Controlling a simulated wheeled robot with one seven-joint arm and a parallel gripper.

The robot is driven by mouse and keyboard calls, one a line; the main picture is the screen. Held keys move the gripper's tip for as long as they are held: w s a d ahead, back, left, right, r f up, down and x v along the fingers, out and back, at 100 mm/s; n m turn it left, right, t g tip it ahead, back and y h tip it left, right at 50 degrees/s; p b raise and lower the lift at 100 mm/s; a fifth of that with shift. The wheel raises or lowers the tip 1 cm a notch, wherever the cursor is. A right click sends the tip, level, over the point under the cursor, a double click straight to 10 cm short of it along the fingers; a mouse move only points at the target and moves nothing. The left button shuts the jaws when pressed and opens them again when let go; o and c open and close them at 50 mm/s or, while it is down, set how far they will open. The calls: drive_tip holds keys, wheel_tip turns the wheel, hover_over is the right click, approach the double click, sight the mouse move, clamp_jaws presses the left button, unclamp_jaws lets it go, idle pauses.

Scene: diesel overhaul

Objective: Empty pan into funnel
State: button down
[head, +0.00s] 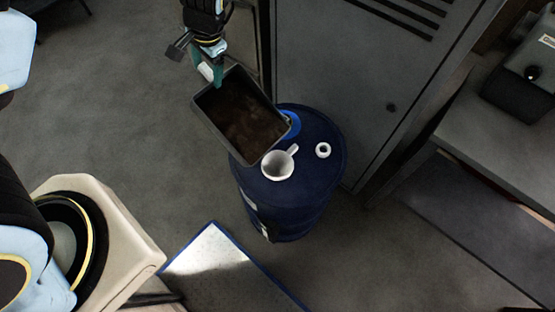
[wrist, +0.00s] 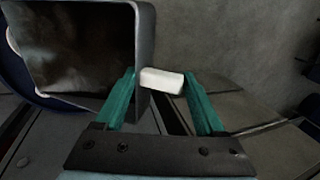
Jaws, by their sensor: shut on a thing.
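The pan (head: 240,118) is a grey rectangular tray with dark brown contents; it also shows in the wrist view (wrist: 75,45). It is above the left part of a dark blue drum (head: 300,190). My gripper (head: 212,80) is shut on a white grip piece (wrist: 162,80) at the pan's edge, between its teal fingers (wrist: 160,90). A bright blue round thing (head: 291,122) on the drum top is partly hidden by the pan; it may be the funnel. A white cup-like vessel with a handle (head: 277,165) is on the drum top, just beyond the pan's lower corner.
A white ring (head: 323,150) lies on the drum top at the right. A grey cabinet (head: 350,85) stands close behind the drum. A grey bench (head: 500,140) is at the right. A blue-edged white panel (head: 225,265) is at the bottom.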

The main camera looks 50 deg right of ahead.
idle(0.5)
drive_tip(key=shift+s+r+t+p, duration=0.7)
drive_tip(key=shift+r+p, duration=0.35)
drive_tip(key=shift+p, duration=0.35)
drive_tip(key=shift+s, duration=0.15)
drive_tip(key=shift+s+r+t+p, duration=0.5)
drive_tip(key=shift+s+r, duration=0.25)
drive_tip(key=shift+r, duration=0.15)
drive_tip(key=shift+s+r+t, duration=0.6)
drive_tip(key=shift+s+r, duration=0.2)
drive_tip(key=shift+s, duration=0.1)
drive_tip(key=shift+s+r, duration=0.1)
drive_tip(key=shift+s, duration=0.05)
